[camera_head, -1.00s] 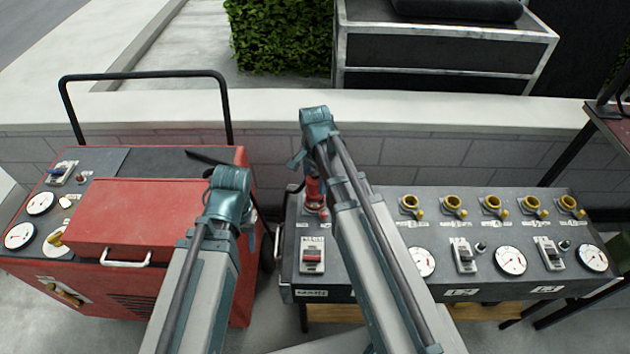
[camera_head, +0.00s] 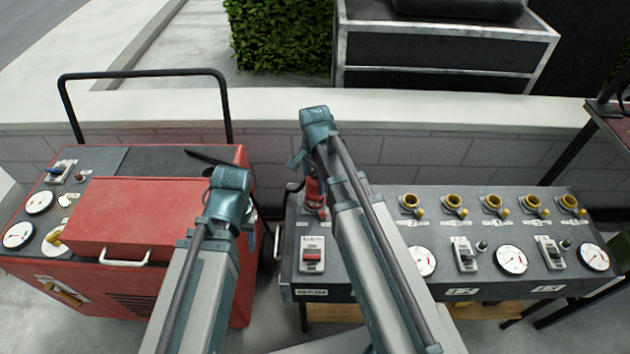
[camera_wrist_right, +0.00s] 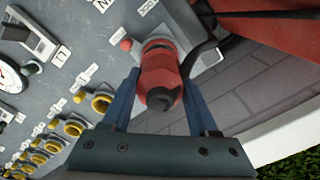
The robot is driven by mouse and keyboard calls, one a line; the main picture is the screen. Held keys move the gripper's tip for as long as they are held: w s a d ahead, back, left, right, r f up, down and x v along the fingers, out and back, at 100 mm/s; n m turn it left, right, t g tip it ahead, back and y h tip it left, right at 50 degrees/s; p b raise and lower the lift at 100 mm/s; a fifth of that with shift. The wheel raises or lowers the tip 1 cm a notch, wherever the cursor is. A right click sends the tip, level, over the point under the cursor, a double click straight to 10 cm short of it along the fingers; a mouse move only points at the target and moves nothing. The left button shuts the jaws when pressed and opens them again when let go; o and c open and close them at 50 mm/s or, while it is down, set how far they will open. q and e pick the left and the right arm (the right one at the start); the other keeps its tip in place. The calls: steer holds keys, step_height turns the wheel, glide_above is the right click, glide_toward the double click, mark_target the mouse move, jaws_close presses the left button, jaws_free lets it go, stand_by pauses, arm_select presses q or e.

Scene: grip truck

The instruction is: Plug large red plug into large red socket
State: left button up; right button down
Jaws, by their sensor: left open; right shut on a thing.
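The large red plug (camera_head: 314,192) is at the back left corner of the dark control panel, with a black cable at its rear. In the right wrist view the plug (camera_wrist_right: 160,75) stands between the two blue fingers of my right gripper (camera_wrist_right: 163,98), which is shut on it. Its front end is at the red socket (camera_wrist_right: 158,44), mostly covered by the plug. I cannot tell whether it is fully seated. My left gripper (camera_head: 227,188) is in front of the red machine; its fingers are hidden behind its wrist.
The dark panel (camera_head: 385,235) has several yellow sockets (camera_head: 453,202), gauges and switches. A red machine (camera_head: 145,215) with a black handlebar stands at the left. A low block wall (camera_head: 440,150) runs behind both. My right arm covers part of the panel.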

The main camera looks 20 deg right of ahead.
mark_target(315, 188)
steer(key=shift+f+b, duration=1.6)
steer(key=shift+b, duration=0.05)
stand_by(0.3)
steer(key=shift+c, duration=0.4)
jaws_free()
steer(key=shift+o, duration=0.4)
steer(key=shift+r+p, duration=2.55)
steer(key=s+a+r+n+p, duration=0.4)
steer(key=s+a+n, duration=0.1)
steer(key=s+n, duration=0.2)
steer(key=s+a+r+n+h+p, duration=0.1)
steer(key=s+a+r+n+p, duration=0.4)
steer(key=s+n, duration=0.2)
steer(key=shift+s+a+n, duration=0.2)
steer(key=shift+a+n, duration=0.05)
steer(key=shift+n, duration=0.75)
